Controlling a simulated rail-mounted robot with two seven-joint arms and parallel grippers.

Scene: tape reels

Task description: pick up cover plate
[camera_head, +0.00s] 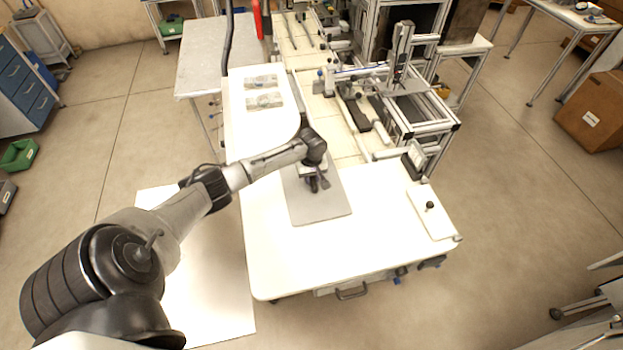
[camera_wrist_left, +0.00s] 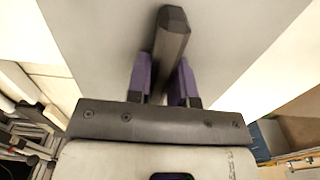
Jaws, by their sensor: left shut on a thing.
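The cover plate (camera_head: 322,205) is a flat grey sheet with rounded corners at the white table's middle. I cannot tell whether it rests on the table or is held slightly above it. My left gripper (camera_head: 313,186) is over the plate's upper half and hides part of it. In the left wrist view, the purple fingers of my left gripper (camera_wrist_left: 164,82) are shut on the dark faceted handle (camera_wrist_left: 171,38) of the cover plate (camera_wrist_left: 100,40). My right gripper is not in view.
The white table (camera_head: 270,265) has free room in front of the plate. A white plate with a black knob (camera_head: 429,225) lies at its right edge. Clear packs (camera_head: 262,92) lie farther back. Metal frames and machinery (camera_head: 405,100) stand at the back right.

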